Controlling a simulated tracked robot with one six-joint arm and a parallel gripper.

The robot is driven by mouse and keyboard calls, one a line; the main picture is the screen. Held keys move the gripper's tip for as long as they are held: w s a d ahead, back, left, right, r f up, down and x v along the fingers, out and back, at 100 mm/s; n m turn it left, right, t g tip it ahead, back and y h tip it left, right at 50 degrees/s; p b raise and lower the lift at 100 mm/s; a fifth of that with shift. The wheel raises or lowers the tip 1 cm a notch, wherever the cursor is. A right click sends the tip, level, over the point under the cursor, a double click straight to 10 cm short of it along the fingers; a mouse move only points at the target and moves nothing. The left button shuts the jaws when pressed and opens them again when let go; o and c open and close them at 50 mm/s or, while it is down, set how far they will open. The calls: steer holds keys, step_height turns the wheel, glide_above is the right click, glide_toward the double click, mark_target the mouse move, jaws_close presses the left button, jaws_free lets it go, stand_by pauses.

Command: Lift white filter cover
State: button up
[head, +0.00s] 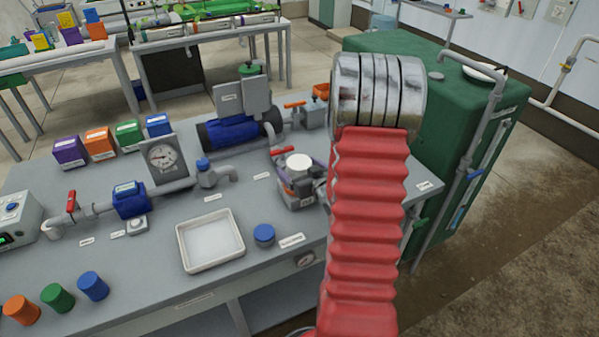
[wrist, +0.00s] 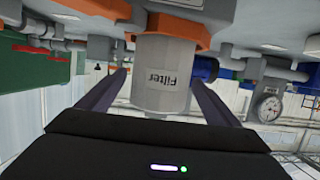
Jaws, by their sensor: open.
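The white filter cover (head: 299,162) shows in the head view as a pale round top on the filter unit, near the bench's right end. In the wrist view, which looks upside down, the cover (wrist: 163,75) is a pale grey cylinder marked "Filter", joined to an orange and grey body (wrist: 178,24). My gripper (wrist: 160,82) is open, with one dark finger on each side of the cover. A gap shows beside at least part of each finger; contact at the tips is unclear.
My red arm blocks the view right of the filter. A blue pump (head: 228,131) and orange-handled valve (head: 313,113) stand behind it. A white tray (head: 210,241) and blue cap (head: 264,234) lie in front. A green tank (head: 440,110) stands right.

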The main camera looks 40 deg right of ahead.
steer(key=shift+c, duration=0.4)
steer(key=c, duration=1.2)
steer(key=shift+o, duration=0.2)
steer(key=shift+r, duration=0.2)
steer(key=shift+r, duration=4.85)
